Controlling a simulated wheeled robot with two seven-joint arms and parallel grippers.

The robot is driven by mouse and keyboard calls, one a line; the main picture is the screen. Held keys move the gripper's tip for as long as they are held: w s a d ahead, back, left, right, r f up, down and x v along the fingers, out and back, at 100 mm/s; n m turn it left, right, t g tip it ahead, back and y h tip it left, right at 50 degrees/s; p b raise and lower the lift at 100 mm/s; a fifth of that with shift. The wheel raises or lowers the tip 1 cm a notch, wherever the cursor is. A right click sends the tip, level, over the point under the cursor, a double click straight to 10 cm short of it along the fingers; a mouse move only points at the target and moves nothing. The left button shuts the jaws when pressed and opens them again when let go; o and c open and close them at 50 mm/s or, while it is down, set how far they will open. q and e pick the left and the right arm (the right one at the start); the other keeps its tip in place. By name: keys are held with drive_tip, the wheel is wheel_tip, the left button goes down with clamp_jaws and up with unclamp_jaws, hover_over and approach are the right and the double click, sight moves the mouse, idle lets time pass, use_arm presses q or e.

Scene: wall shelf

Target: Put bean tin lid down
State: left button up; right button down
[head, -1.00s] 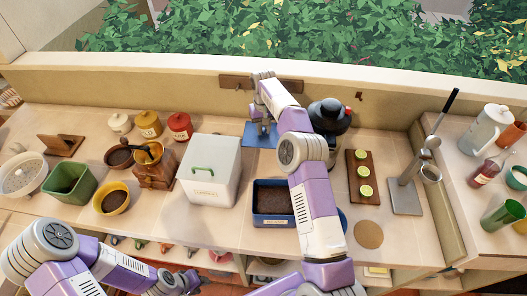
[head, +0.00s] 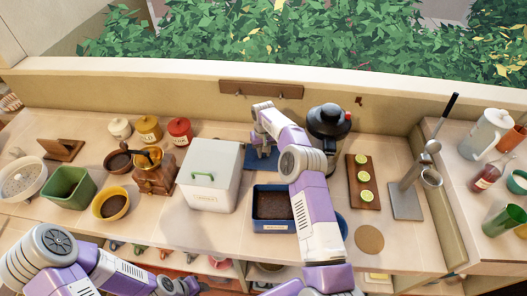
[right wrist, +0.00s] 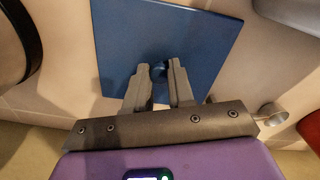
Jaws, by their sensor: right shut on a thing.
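The bean tin lid is a flat blue square (head: 262,162) with a round knob, behind the bean tin on the counter. In the right wrist view the blue lid (right wrist: 205,45) lies flat below the fingers, over the pale counter. My right gripper (right wrist: 160,78) is shut on its knob; it also shows in the head view (head: 262,150). I cannot tell if the lid touches the counter. The open blue bean tin (head: 273,226) holds dark beans. My left arm is at the lower left, its gripper too cut off to read.
A white box with a green handle (head: 209,175) stands left of the lid. A hook rail (head: 262,89) is on the wall behind.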

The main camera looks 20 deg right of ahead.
drive_tip(key=shift+f, duration=0.1)
drive_tip(key=c, duration=1.4)
unclamp_jaws()
drive_tip(key=shift+f, duration=0.15)
drive_tip(key=o, duration=0.4)
drive_tip(key=shift+o, duration=0.2)
drive_tip(key=shift+r, duration=0.25)
wheel_tip(320, 180, up, 12)
drive_tip(key=shift+p, duration=0.4)
